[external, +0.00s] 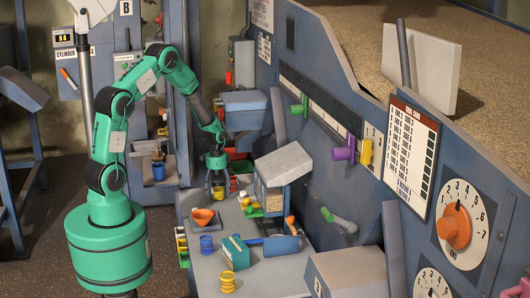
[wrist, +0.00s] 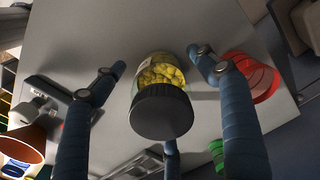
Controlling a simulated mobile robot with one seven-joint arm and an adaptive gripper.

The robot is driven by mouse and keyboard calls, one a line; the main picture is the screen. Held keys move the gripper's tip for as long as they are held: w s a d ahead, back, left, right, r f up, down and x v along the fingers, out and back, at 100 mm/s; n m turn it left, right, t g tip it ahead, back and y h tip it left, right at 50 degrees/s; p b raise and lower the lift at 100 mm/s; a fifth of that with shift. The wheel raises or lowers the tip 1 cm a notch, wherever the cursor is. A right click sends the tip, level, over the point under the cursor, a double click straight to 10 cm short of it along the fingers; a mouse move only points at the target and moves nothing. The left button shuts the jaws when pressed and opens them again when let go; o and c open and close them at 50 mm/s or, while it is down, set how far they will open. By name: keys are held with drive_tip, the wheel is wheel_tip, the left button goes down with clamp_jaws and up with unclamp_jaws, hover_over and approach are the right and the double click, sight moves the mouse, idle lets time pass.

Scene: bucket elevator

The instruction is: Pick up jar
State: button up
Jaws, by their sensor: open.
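The jar (wrist: 162,95) has a dark round lid and clear sides with yellow pieces inside. It is near the middle of the wrist view, lid toward the camera, above the grey tabletop. My gripper (wrist: 158,72) has blue jointed fingers spread around the jar, one to its left, one to its right and one below the lid in the picture. The fingers look apart from the jar.
The grey table (external: 207,272) holds an orange funnel (external: 203,216), a blue cup (external: 206,243), a teal box (external: 235,251) and yellow rings (external: 228,283). A hopper machine (external: 275,185) stands right of my gripper. A red cup-like thing (wrist: 258,78) is close to the right finger.

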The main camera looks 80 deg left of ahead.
sight(218, 178)
drive_tip(key=shift+c, duration=0.2)
idle(0.3)
drive_tip(key=c, duration=1.5)
drive_tip(key=shift+r, duration=0.1)
drive_tip(key=shift+r, duration=0.75)
wheel_tip(218, 178, up, 2)
drive_tip(key=shift+w+r+p, duration=0.1)
drive_tip(key=shift+r+p, duration=0.1)
drive_tip(key=shift+p, duration=0.35)
drive_tip(key=s+d, duration=0.3)
drive_tip(key=s, duration=0.1)
drive_tip(key=s+d+p, duration=0.1)
drive_tip(key=s+d, duration=0.2)
drive_tip(key=s, duration=0.1)
drive_tip(key=s+d+r, duration=0.1)
drive_tip(key=s+d, duration=0.2)
drive_tip(key=s, duration=0.1)
drive_tip(key=shift+s+d+p, duration=0.4)
